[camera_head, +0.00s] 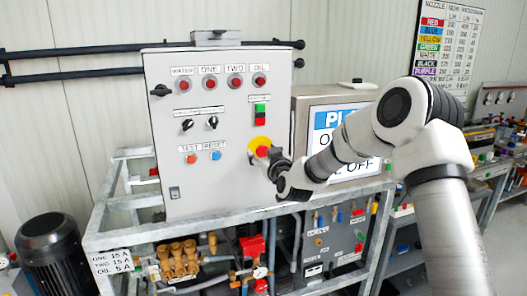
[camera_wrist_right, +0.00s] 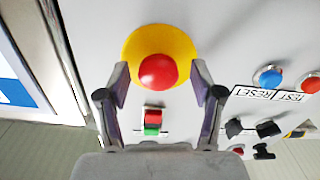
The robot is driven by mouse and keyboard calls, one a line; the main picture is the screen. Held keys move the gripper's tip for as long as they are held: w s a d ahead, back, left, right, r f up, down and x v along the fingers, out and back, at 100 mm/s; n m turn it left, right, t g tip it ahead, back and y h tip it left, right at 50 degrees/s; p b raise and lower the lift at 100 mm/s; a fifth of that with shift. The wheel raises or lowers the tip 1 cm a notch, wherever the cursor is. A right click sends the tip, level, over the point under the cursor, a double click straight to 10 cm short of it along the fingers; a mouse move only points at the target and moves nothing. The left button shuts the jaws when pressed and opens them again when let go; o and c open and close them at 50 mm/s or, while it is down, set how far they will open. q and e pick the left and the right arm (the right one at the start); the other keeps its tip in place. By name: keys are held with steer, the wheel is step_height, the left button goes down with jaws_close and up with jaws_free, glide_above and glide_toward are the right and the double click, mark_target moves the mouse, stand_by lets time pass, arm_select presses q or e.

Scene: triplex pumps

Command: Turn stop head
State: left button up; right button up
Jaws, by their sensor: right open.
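The stop head is a red mushroom button (camera_head: 262,151) on a yellow round plate (camera_head: 257,143), on the right side of the grey control panel (camera_head: 222,178). In the right wrist view the red stop head (camera_wrist_right: 158,71) sits in front of the yellow disc (camera_wrist_right: 160,44), between and slightly beyond the fingertips. My right gripper (camera_head: 270,158) is at the button in the head view and partly covers it. In the wrist view the right gripper (camera_wrist_right: 160,78) is open, with one finger on each side of the head. I cannot tell whether the fingers touch it. My left gripper is not in view.
The red and green switch (camera_head: 260,114) is above the stop head. The blue reset button (camera_head: 215,156) and red test button (camera_head: 192,159) are to its left. A labelled box (camera_head: 300,108) stands close on the right. Pipes and valves (camera_head: 180,260) lie below.

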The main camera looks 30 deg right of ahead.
steer(key=shift+s+d, duration=0.1)
steer(key=c, duration=1.2)
steer(key=shift+o, duration=0.2)
steer(key=m+b, duration=0.4)
steer(key=b, duration=0.1)
steer(key=shift+f, duration=0.35)
steer(key=shift+r+m+b, duration=0.15)
steer(key=shift+m+b, duration=0.2)
steer(key=shift+m, duration=0.25)
steer(key=shift+r, duration=0.25)
steer(key=o, duration=1.2)
steer(key=shift+f, duration=0.1)
steer(key=shift+c, duration=0.2)
steer(key=v, duration=1.2)
